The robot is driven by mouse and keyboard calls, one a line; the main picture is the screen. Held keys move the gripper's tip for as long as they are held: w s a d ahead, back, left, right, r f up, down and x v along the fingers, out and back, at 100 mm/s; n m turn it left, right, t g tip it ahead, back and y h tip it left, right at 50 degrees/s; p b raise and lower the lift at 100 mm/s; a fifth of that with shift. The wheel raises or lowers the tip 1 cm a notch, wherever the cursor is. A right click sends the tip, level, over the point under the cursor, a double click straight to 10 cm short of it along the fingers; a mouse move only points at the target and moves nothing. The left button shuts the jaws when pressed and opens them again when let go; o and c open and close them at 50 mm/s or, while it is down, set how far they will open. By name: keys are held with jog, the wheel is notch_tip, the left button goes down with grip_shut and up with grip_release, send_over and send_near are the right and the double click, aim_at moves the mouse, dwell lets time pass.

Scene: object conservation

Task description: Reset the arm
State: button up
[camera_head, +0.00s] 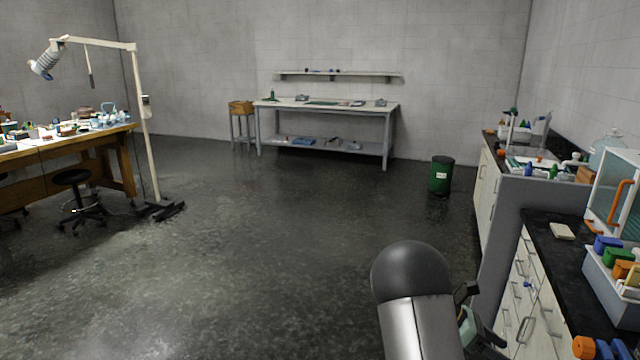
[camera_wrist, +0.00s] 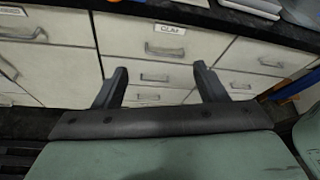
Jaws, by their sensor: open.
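My arm shows at the bottom of the head view, with a dark round joint and a silver link.
A green drum (camera_head: 440,177), a back bench (camera_head: 325,104) and a wooden table (camera_head: 110,134) stand farther off. The middle floor is clear.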

jog(key=s+a+r+m+t+y, duration=0.3)
jog(key=s+a+m+y, duration=0.2)
jog(key=s+a, duration=0.5)
jog(key=s+a+r+m+t+y, duration=0.3)
jog(key=s+a+m+y, duration=0.3)
jog(key=a, duration=1.3)
jog(key=s+m+t, duration=0.1)
jog(key=s+m, duration=0.2)
jog(key=s, duration=0.1)
jog(key=shift+s+r+m+t, duration=0.2)
jog(key=shift+s+m+t, duration=0.1)
jog(key=shift+s+m, duration=0.1)
